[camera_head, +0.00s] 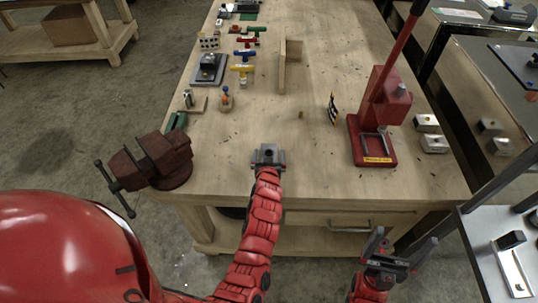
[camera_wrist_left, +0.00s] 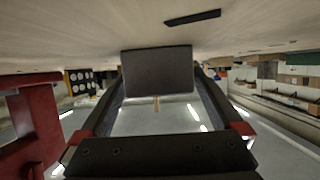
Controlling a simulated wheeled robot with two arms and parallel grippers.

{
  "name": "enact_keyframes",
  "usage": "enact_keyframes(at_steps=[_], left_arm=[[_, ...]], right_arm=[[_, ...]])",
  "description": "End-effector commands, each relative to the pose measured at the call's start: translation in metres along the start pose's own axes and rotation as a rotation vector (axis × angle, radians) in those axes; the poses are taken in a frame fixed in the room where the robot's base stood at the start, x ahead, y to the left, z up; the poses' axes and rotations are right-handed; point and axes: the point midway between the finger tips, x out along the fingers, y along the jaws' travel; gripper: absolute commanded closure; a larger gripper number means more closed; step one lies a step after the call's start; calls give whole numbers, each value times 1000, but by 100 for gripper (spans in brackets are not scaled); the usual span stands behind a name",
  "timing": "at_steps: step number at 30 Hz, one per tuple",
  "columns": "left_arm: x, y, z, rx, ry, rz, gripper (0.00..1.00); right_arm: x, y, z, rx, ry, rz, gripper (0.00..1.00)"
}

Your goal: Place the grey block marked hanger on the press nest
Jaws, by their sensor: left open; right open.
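A dark grey block (camera_wrist_left: 158,73) shows in the left wrist view, between the fingers of my left gripper (camera_head: 268,157). The fingers are open around it; no marking on it can be read. In the head view the grey block (camera_head: 268,150) is at the bench's near edge, partly hidden by the gripper. The red press (camera_head: 380,98) stands to its right, with the grey press nest (camera_head: 374,143) low at its front above a yellow label. My right gripper (camera_head: 385,252) is open and empty, in front of the bench at the lower right.
A dark red vise (camera_head: 155,160) sits at the bench's left corner. Two silver blocks (camera_head: 434,144) lie right of the press. A small dark sign (camera_head: 333,108) and a wooden bracket (camera_head: 287,68) stand on the bench. The bench between left gripper and press is clear.

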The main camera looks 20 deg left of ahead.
Motion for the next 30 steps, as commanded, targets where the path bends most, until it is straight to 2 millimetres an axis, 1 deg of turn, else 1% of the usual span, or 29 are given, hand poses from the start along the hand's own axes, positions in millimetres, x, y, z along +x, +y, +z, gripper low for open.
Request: enact_keyframes(at_steps=[3,4,8,9,11,12,14,15,17,18,20,30], left_arm=[[0,0,0,0,0,0,0],[0,0,0,0,0,0,4],[0,0,0,0,0,0,27],[0,0,0,0,0,0,34],[0,0,0,0,-1,0,45],[0,0,0,0,-1,0,52],[0,0,0,0,-1,0,63],[0,0,0,1,-1,0,70],[0,0,0,1,-1,0,81],[0,0,0,1,-1,0,88],[0,0,0,1,-1,0,99],[-1,0,-1,1,0,-1,100]], right_arm=[[0,0,0,0,0,0,0],[0,0,0,0,0,0,0],[0,0,0,0,0,0,0],[0,0,0,0,0,0,0],[0,0,0,0,0,0,0],[0,0,0,0,0,0,0],[0,0,0,0,0,0,0],[0,0,0,0,0,0,0],[0,0,0,0,0,0,0],[0,0,0,0,0,0,0],[0,0,0,0,0,0,0],[-1,0,0,0,0,0,0]])
